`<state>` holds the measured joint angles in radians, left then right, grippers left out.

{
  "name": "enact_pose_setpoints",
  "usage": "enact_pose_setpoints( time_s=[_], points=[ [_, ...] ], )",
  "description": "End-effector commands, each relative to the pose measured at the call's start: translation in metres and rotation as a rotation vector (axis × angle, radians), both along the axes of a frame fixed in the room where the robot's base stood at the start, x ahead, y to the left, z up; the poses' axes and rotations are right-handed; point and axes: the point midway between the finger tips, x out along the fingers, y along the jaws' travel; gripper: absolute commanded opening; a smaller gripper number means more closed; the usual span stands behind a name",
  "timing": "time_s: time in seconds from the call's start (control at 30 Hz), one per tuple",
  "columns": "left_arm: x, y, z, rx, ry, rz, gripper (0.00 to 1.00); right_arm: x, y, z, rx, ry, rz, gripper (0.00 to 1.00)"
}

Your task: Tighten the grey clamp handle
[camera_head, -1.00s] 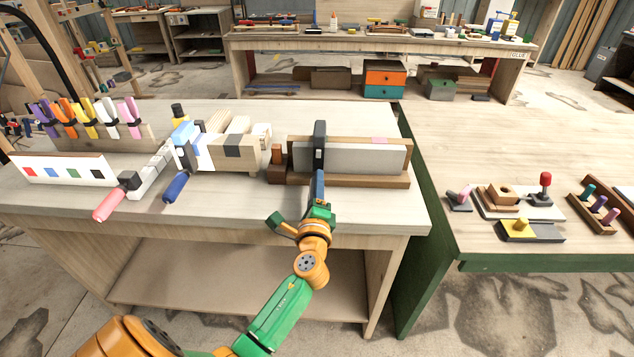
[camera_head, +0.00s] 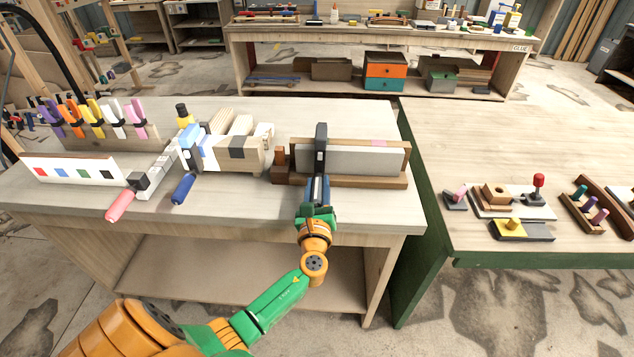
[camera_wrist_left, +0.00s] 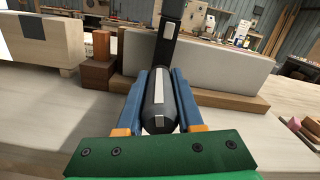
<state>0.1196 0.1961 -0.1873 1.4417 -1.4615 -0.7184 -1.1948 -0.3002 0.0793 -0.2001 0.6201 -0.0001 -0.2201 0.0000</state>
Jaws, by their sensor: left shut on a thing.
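The grey clamp handle (camera_wrist_left: 157,108) is a dark grey rounded grip with light stripes, lying between the two blue fingers of my left gripper (camera_wrist_left: 158,98) in the left wrist view. The gripper is shut on it. The black clamp bar (camera_head: 320,145) stands upright across a long grey block (camera_head: 362,160) near the block's left end. In the head view my left gripper (camera_head: 318,188) reaches the clamp from the front, and its fingers mostly hide the handle. My right gripper is not in view.
Left of the block are a wooden piece with a dark band (camera_head: 240,150) and clamps with a blue handle (camera_head: 183,188) and a pink handle (camera_head: 120,205). Coloured clamps (camera_head: 95,120) stand in a rack at the far left. The bench front is clear near the gripper.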

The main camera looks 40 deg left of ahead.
Motion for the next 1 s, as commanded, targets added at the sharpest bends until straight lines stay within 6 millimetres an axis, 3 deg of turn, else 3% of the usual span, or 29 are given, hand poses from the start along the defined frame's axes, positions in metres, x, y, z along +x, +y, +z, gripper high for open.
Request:
enact_pose_setpoints(
  time_s=[0.4,1.0],
  points=[
    [0.002,-0.001,0.005,0.199,0.113,0.007,0.00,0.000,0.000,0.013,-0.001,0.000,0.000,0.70],
    [0.002,-0.001,0.002,0.244,0.144,0.007,0.00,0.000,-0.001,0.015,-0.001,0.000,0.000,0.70]
  ],
)
